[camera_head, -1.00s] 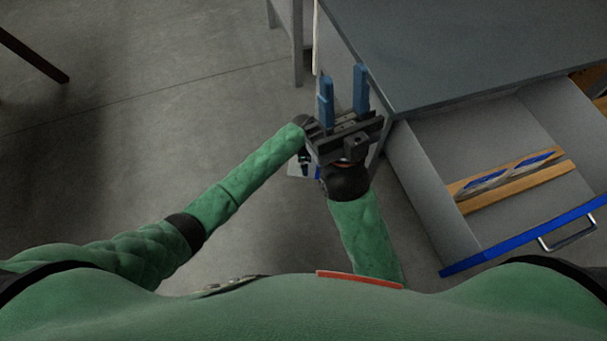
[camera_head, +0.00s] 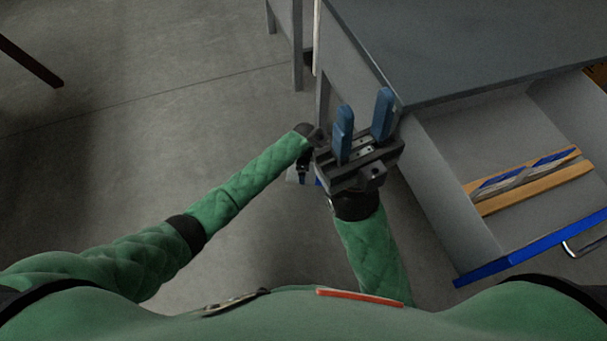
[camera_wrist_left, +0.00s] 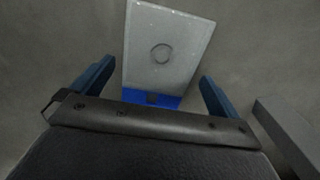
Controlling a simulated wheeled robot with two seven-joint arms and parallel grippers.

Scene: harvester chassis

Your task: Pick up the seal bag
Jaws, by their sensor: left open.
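A flat pale grey rectangle with a ring mark and a blue strip along its near edge (camera_wrist_left: 170,48) lies between and beyond my left fingers; it looks like the seal bag. In the head view only a small pale and blue bit shows by the left gripper. My left gripper (camera_wrist_left: 157,75) is open and empty, its blue fingers on either side of the rectangle, apart from it. In the head view it is mostly hidden behind the right wrist (camera_head: 303,174). My right gripper (camera_head: 364,101) is open and empty, blue fingers pointing up, beside the table corner.
A grey table (camera_head: 460,50) stands at the right with an open drawer (camera_head: 440,185) below its top. In the drawer, wooden slats (camera_head: 535,190) hold a thin blue and whitish item (camera_head: 525,172). The drawer front is blue with a metal handle.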

